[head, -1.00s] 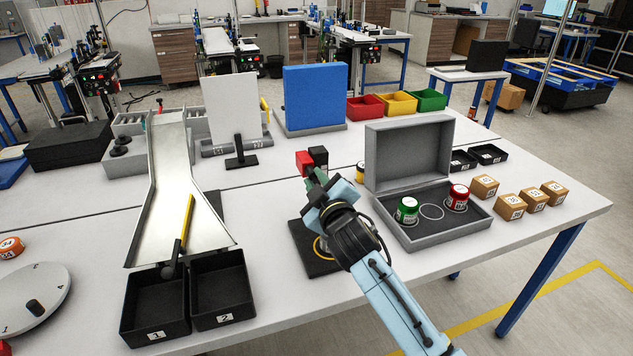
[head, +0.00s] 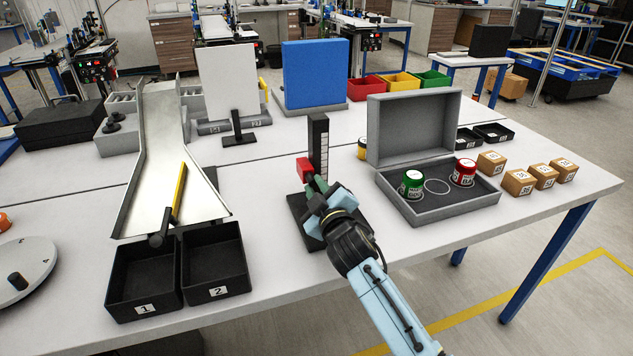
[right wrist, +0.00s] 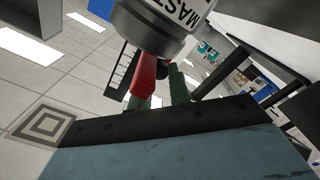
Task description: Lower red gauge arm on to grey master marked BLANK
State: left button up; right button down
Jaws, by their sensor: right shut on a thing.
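The red gauge arm (head: 305,169) is low beside an upright black post (head: 318,138) with a white scale. The post stands on a dark base plate (head: 300,212). My right gripper (head: 318,187) is shut on the red arm, which also shows between the green fingertips in the right wrist view (right wrist: 143,76). A grey master (right wrist: 150,32) with a white label reading "MAST" is close to the red arm there; the rest of its label is cut off. Whether they touch, I cannot tell. In the head view my gripper hides the master. My left gripper is out of view.
A grey open case (head: 440,206) with a green jar (head: 411,185) and a red jar (head: 463,173) stands right of my arm. A metal chute (head: 165,165) and two black bins (head: 145,282) are at left. Bare tabletop lies between bins and base plate.

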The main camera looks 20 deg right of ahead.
jog(key=shift+f, duration=0.9)
jog(key=shift+s, duration=0.1)
jog(key=c, duration=1.3)
grip_release()
jog(key=shift+f, duration=0.1)
jog(key=s, duration=1.3)
jog(key=shift+s+d+p, duration=0.15)
jog(key=shift+d+p, duration=0.1)
jog(key=shift+p, duration=0.05)
